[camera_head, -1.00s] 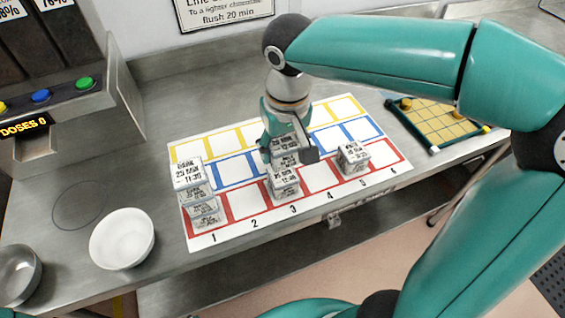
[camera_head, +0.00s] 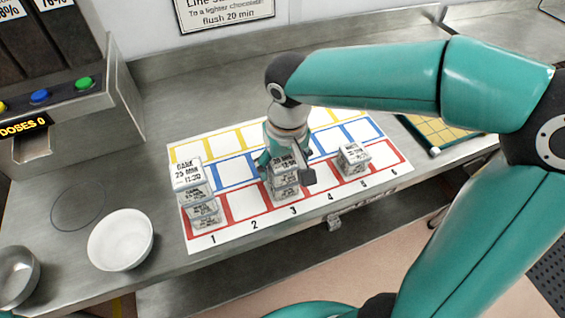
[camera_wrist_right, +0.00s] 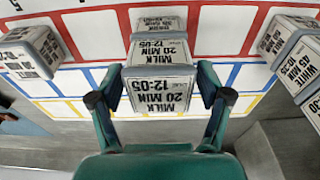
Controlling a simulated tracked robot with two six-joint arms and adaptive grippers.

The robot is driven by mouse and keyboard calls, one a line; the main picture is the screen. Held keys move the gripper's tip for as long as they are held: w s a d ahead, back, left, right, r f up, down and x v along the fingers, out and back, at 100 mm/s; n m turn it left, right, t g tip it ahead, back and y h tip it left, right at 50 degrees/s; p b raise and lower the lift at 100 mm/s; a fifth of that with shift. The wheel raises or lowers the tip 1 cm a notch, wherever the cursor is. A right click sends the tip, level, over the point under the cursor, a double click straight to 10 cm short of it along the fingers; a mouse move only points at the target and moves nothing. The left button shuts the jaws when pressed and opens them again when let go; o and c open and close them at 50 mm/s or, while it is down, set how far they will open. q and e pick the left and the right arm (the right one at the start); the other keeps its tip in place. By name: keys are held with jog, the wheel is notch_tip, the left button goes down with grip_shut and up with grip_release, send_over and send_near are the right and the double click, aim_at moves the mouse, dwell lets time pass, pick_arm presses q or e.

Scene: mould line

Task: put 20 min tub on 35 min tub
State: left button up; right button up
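The 20 min tub (camera_wrist_right: 158,97), labelled MILK 20 MIN 12-05, is between the fingers of my right gripper (camera_wrist_right: 160,98), which is shut on its sides. In the head view my right gripper (camera_head: 287,168) holds this tub over the tub (camera_head: 285,190) in the red row at column 3. That lower tub shows in the wrist view just beyond the held one (camera_wrist_right: 158,24); its label seems to read 35 MIN. The held tub looks lined up over it; I cannot tell whether they touch. My left gripper is not in view.
A stack of tubs (camera_head: 190,185) stands at column 1 and another tub (camera_head: 353,160) near column 5 on the white grid mat (camera_head: 235,238). A white bowl (camera_head: 120,240), a metal bowl (camera_head: 18,275) and a green-edged yellow board (camera_head: 445,132) lie around it.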

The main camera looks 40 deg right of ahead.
aim_at(286, 166)
jog(key=shift+r, duration=0.1)
jog(key=shift+r, duration=0.15)
notch_tip(286, 166, up, 12)
jog(key=s+p, duration=0.1)
jog(key=shift+s+a, duration=0.15)
jog(key=shift+s, duration=0.05)
dwell(0.3)
dwell(0.4)
